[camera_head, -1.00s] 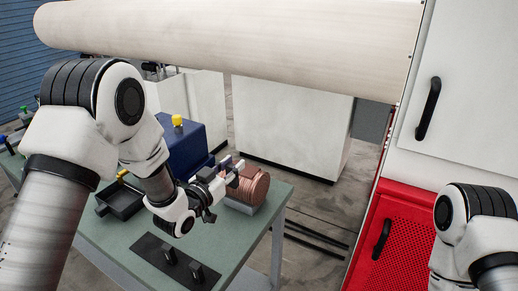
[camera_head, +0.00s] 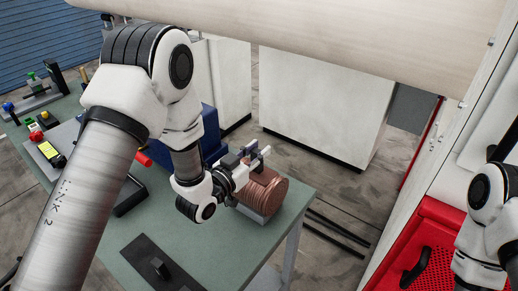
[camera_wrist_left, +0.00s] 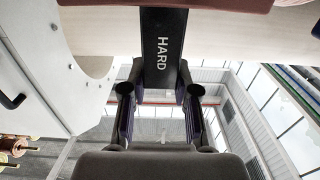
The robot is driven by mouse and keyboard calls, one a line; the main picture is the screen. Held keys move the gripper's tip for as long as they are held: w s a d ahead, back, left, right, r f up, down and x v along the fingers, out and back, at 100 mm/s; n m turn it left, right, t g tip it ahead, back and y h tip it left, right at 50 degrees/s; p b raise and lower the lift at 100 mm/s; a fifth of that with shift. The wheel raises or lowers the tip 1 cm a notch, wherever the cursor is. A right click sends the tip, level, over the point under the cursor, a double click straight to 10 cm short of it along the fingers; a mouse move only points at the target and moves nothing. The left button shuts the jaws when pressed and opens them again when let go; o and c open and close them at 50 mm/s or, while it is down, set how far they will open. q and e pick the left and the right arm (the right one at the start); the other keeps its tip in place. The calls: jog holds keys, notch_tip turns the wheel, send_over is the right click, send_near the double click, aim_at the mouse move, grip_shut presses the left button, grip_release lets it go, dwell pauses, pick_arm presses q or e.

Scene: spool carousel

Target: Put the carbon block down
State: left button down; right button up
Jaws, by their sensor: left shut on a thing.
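The carbon block (camera_wrist_left: 163,48) is a black bar marked HARD, seen in the left wrist view. My left gripper (camera_wrist_left: 160,88) is shut on it, with one finger on each side. In the head view my left gripper (camera_head: 254,157) is just above and beside a copper-coloured ribbed cylinder (camera_head: 264,193) on the table's right part. The block is too small and dark there to make out clearly. I cannot tell whether it touches the cylinder. My right arm shows at the right edge, but its gripper is out of view.
The green table (camera_head: 230,240) holds a dark plate (camera_head: 140,252) with a black upright piece on it, a dark tray (camera_head: 128,197) and a blue box (camera_head: 211,135) behind my arm. A large pale roller (camera_head: 330,30) spans above. A red cabinet (camera_head: 435,222) stands right.

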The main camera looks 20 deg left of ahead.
pick_arm(q)
jog(key=shift+w, duration=0.25)
jog(key=c, duration=0.9)
grip_release()
jog(key=shift+s, duration=0.1)
jog(key=shift+s+r, duration=0.2)
jog(key=shift+s, duration=0.2)
jog(key=shift+s+a+f+b, duration=0.15)
jog(key=shift+f+b, duration=0.15)
jog(key=p+v, duration=0.1)
jog(key=v, duration=0.4)
jog(key=p+v, duration=0.1)
jog(key=v, duration=0.5)
jog(key=shift+s+r, duration=0.2)
jog(key=shift+r, duration=0.05)
